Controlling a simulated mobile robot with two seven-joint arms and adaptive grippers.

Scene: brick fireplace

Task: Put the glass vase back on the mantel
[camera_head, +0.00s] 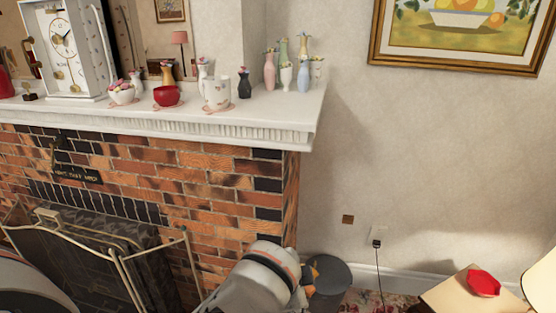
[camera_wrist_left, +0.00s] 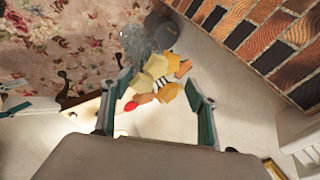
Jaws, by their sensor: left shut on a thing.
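My left gripper (camera_wrist_left: 162,92) is at the end of the pale arm low in the middle of the head view, in front of the right end of the fireplace. Its two fingers are around a bundle of orange and yellow flowers (camera_wrist_left: 162,75) in the wrist view. A clear, greyish glass vase (camera_wrist_left: 138,40) shows just beyond the flowers; its contact with the fingers is hidden. Orange petals also show at the gripper in the head view (camera_head: 312,268). The white mantel (camera_head: 262,112) is above and behind the gripper. My right gripper is not in view.
Several small vases (camera_head: 288,72) stand at the mantel's right end; bowls, a white jug (camera_head: 216,92) and a clock (camera_head: 66,45) stand further left. The mantel's front right corner is bare. A fire screen (camera_head: 75,260), a dark bin (camera_head: 332,273) and a table (camera_head: 455,297) are below.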

